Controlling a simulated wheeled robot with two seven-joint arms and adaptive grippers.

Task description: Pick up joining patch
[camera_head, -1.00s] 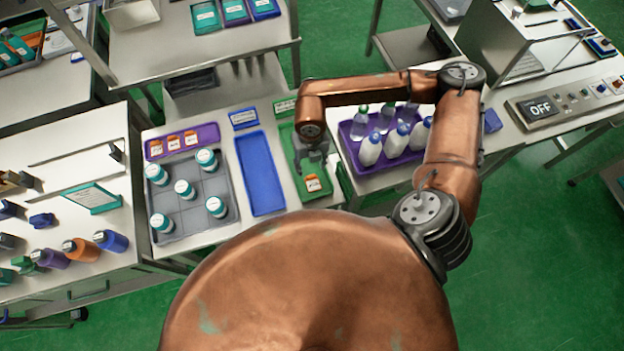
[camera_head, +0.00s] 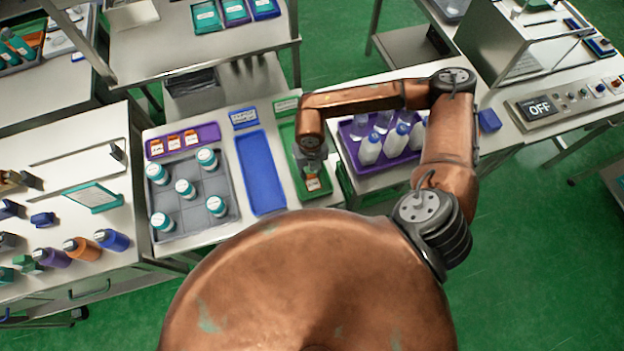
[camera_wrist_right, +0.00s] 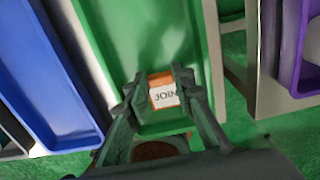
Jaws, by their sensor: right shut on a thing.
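The joining patch (camera_head: 312,184) is a small orange and white labelled piece at the near end of the green tray (camera_head: 287,137). In the right wrist view the patch (camera_wrist_right: 163,92) shows part of its lettering, "JOIN", between the fingers. My right gripper (camera_head: 312,170) reaches down into the green tray (camera_wrist_right: 186,45). Its fingers (camera_wrist_right: 164,96) are shut on the patch, low in the tray. My left gripper is not in view.
A blue tray (camera_head: 261,172) lies left of the green one, then a grey tray (camera_head: 213,225) of white bottles with teal caps. A purple tray (camera_head: 398,167) of bottles stands to the right. Three orange and white pieces sit in another purple tray (camera_head: 212,130).

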